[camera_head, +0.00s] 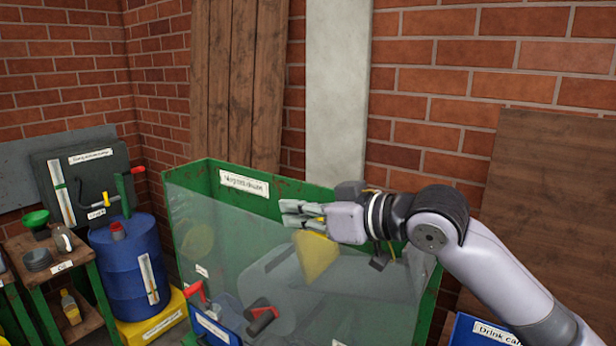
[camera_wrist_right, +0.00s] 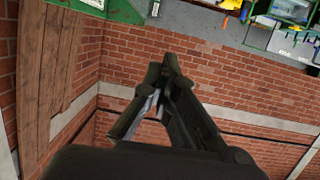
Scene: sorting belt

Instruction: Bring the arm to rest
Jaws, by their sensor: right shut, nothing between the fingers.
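My right gripper (camera_head: 303,215) is shut and empty. In the head view its arm comes in from the right, and its fingers point left above the green bin (camera_head: 240,190) with a clear front. A yellow piece (camera_head: 316,256) shows just below the gripper, seemingly in the bin; no gap or contact can be made out for sure. In the right wrist view the gripper's dark fingers (camera_wrist_right: 158,85) meet at their tips, with brick wall behind them. My left gripper is not in view.
A wooden shelf (camera_head: 75,250) holds a green funnel and a jug. A brown board (camera_head: 550,200) leans on the brick wall at right. A blue box (camera_head: 480,332) stands below my arm.

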